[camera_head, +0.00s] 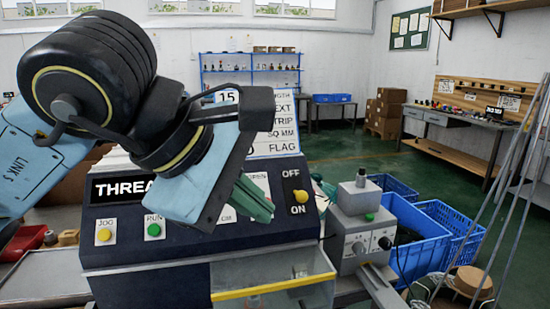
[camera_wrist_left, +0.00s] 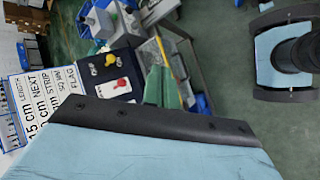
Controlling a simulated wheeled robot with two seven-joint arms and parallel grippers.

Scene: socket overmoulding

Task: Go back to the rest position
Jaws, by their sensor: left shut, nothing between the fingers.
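My left gripper (camera_head: 256,201) has green fingers and hangs in front of the dark machine panel (camera_head: 180,240) in the head view. Its fingers are together with nothing seen between them. They also show in the wrist view (camera_wrist_left: 162,88), beside the panel with its knobs. My blue and black left arm covers the upper left of the head view and hides part of the panel and its sign. I cannot tell how far the fingers are from the panel.
A grey control box (camera_head: 362,232) stands right of the machine. A clear bin with a yellow edge (camera_head: 275,288) is at the machine's front. Blue crates (camera_head: 425,240) sit on the floor at right. Green floor (camera_head: 345,165) is open behind, toward a workbench (camera_head: 455,120).

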